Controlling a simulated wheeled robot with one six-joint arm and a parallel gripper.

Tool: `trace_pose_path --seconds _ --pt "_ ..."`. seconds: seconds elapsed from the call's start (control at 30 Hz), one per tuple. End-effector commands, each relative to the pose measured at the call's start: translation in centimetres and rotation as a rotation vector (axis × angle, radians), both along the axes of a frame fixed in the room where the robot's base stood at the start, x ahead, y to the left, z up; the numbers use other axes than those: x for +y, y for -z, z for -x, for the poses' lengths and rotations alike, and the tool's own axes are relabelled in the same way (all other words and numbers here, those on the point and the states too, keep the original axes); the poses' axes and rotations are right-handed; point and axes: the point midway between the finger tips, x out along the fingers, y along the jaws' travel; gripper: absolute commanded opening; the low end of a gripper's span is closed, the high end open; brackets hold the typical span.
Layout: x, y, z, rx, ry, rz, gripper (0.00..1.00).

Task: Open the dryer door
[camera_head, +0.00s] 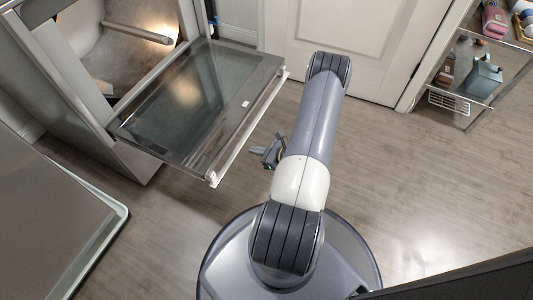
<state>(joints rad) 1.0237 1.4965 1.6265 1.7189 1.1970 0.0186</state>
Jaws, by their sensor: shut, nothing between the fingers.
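The dryer door (195,105) is a dark glass panel with a light frame and a pale bar (248,127) along its outer edge. It stands wide open, reaching out to the right from the dryer (62,62) at upper left. The lit interior (125,55) shows behind it. My gripper (258,151) is just right of the door's outer edge, appears apart from it, and is shut and empty. My arm hides part of the gripper's wrist side.
A grey appliance top (55,230) fills the lower left. A white panelled door (345,45) stands at the back. A metal shelf rack (505,85) with a grey-green container (483,77) is at upper right. Wooden floor (420,180) is clear on the right.

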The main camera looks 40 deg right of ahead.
Motion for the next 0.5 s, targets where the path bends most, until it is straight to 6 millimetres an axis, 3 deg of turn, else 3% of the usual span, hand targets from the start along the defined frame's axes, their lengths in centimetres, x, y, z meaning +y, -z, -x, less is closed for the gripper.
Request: trace_pose_path --seconds 0.1,0.3,0.5 --pt "1.0 1.2 -2.0 0.000 -0.005 0.000 0.00" --pt "0.7 -1.9 -1.9 -0.001 0.000 0.002 0.00" --pt "0.8 -3.1 -1.9 0.001 -0.001 0.000 0.00"
